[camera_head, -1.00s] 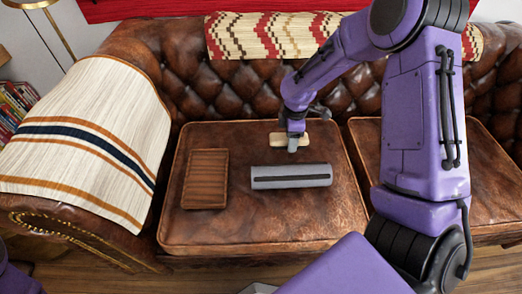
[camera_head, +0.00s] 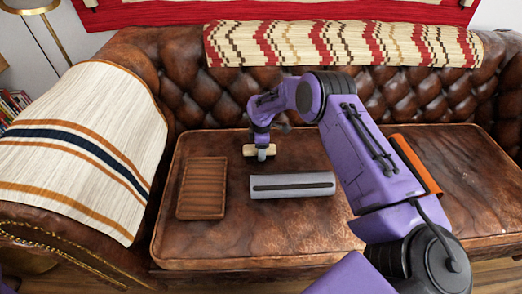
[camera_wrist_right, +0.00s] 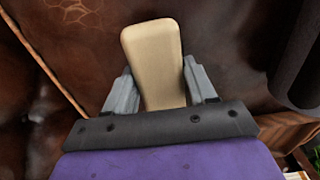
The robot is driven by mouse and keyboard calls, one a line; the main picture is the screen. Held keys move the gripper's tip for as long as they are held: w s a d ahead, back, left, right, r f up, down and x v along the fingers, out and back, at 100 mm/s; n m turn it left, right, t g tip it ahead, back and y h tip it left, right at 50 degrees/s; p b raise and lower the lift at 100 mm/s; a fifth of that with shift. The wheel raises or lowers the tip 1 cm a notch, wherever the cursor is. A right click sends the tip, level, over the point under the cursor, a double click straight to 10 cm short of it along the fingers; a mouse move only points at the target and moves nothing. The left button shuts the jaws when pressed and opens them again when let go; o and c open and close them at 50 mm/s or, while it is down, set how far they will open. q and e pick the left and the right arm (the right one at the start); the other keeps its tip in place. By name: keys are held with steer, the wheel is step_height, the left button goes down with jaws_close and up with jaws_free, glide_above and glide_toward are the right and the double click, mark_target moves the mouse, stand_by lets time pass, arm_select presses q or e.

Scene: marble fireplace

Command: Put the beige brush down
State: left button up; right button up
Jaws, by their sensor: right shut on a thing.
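The beige brush (camera_head: 249,150) is a small pale block in the head view, behind the left end of a grey slotted case. It also shows in the right wrist view (camera_wrist_right: 153,55), with its broad flat face towards the camera. My right gripper (camera_head: 262,154) is shut on it, one grey finger on each side. The gripper covers part of the brush, and its bristle side is hidden. I cannot tell whether the brush touches the leather seat. My left gripper is not in view.
On the brown leather seat (camera_head: 240,245) lie a ribbed brown wooden tray (camera_head: 203,188) and the grey case (camera_head: 292,187). An orange-edged thing (camera_head: 415,163) lies behind my right arm. A striped blanket (camera_head: 75,150) covers the left armrest. The seat's front left is clear.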

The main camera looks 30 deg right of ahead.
steer(key=shift+f, duration=0.1)
steer(key=o, duration=0.9)
steer(key=shift+o, duration=0.2)
steer(key=shift+r, duration=0.3)
step_height(320, 180, up, 12)
steer(key=p, duration=0.2)
